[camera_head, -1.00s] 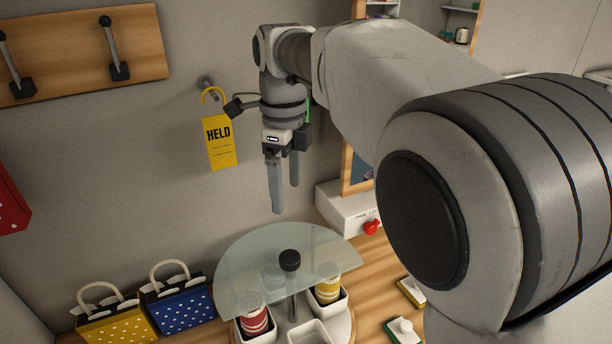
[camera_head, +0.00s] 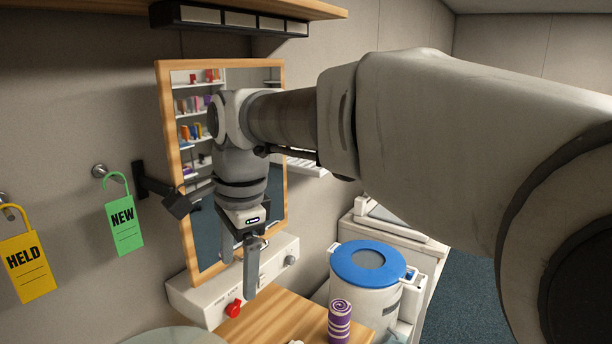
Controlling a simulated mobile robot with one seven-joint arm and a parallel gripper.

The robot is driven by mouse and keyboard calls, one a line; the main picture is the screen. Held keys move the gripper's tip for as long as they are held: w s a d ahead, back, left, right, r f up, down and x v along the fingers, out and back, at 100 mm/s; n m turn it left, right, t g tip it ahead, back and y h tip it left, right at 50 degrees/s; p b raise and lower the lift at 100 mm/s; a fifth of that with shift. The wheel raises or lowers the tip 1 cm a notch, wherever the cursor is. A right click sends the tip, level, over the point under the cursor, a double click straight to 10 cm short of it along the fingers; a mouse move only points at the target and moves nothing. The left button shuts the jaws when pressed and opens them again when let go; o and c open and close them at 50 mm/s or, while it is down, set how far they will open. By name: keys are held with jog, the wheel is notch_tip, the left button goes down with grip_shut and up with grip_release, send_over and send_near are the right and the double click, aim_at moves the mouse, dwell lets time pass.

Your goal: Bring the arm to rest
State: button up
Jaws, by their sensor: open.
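My gripper (camera_head: 240,278) points down in front of the mirror, above the white box with the red knob. Its two fingers are apart, with nothing visible between them. My arm reaches in from the right, and its near links fill much of the right side of the view.
A wood-framed mirror (camera_head: 163,110) stands behind my gripper, and a white box (camera_head: 190,305) with a red knob (camera_head: 234,308) lies below. A green NEW tag (camera_head: 124,228) and yellow HELD tag (camera_head: 27,266) hang at left. A blue-lidded bin (camera_head: 345,262) and purple striped cylinder (camera_head: 339,322) stand right.

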jog(key=s+d+n+t, duration=0.1)
jog(key=s+d+n, duration=0.1)
jog(key=d, duration=0.5)
jog(key=s+d+n+t, duration=0.1)
jog(key=s+d+n, duration=0.15)
jog(key=d, duration=0.45)
jog(key=s+d+f+n+t+h+b, duration=0.1)
jog(key=s+d+f+n+t, duration=0.1)
jog(key=s+d+f+n, duration=0.4)
jog(key=s+d+f, duration=0.1)
jog(key=s+d, duration=0.1)
jog(key=d, duration=0.2)
jog(key=shift+s+d+h, duration=0.25)
jog(key=shift+s+h, duration=0.05)
jog(key=shift+s, duration=0.1)
